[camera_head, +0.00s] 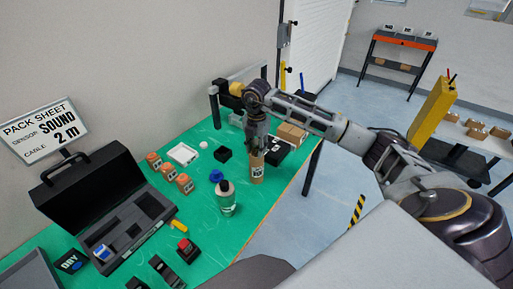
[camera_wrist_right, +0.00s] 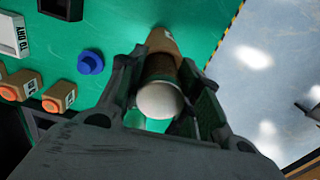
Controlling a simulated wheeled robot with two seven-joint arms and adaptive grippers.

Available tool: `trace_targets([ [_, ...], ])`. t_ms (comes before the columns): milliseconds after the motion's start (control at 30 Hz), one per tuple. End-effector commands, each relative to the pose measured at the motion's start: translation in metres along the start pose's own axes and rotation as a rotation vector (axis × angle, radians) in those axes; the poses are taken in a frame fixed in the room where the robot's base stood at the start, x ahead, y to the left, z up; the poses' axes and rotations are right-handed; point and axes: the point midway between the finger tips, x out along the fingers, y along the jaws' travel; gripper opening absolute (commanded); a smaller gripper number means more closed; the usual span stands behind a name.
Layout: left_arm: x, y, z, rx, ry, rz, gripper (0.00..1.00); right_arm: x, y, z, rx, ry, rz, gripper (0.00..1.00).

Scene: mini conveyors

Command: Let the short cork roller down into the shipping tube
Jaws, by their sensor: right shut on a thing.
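My right gripper (camera_head: 258,140) is over the green table near its right edge, pointing down. In the right wrist view its fingers (camera_wrist_right: 165,100) are shut on the cork roller (camera_wrist_right: 160,98), a short brown cylinder with a pale round end facing the camera. The shipping tube (camera_head: 257,171), brown with a printed label, stands upright directly under the gripper. It also shows beyond the roller in the right wrist view (camera_wrist_right: 162,41). The roller lines up closely with the tube; its lower end and the tube's mouth are hidden, so I cannot tell whether it is inside. My left gripper is not in view.
A bottle (camera_head: 226,198) and a blue knob-like part (camera_head: 216,176) stand left of the tube. A black box (camera_head: 277,152) and cardboard boxes (camera_head: 292,134) are close behind it. An open black case (camera_head: 110,215) lies at left. The table's edge is just right of the tube.

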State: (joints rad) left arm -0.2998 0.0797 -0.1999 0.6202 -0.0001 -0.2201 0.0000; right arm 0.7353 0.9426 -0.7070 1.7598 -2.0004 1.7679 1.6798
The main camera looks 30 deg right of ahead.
Motion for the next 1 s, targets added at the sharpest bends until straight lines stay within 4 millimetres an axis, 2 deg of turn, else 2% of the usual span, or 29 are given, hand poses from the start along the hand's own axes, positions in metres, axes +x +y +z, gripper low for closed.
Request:
trace_targets([
  [33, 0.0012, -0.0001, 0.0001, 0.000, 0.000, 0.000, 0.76, 0.0056, -0.0011, -0.0012, 0.000, 0.003, -0.006, 0.00],
  [433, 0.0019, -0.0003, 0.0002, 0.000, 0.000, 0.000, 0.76, 0.0111, -0.0025, -0.0028, -0.002, 0.007, -0.013, 0.00],
  [467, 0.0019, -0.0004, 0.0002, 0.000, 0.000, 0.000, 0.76, 0.0112, -0.0025, -0.0028, -0.002, 0.007, -0.014, 0.35],
  [633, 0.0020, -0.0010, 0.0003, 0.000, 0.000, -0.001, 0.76, 0.0114, -0.0025, -0.0031, -0.002, 0.007, -0.014, 0.57],
  [1000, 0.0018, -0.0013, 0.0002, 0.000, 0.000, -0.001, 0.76, 0.0091, -0.0019, -0.0025, -0.002, 0.006, -0.011, 0.59],
])
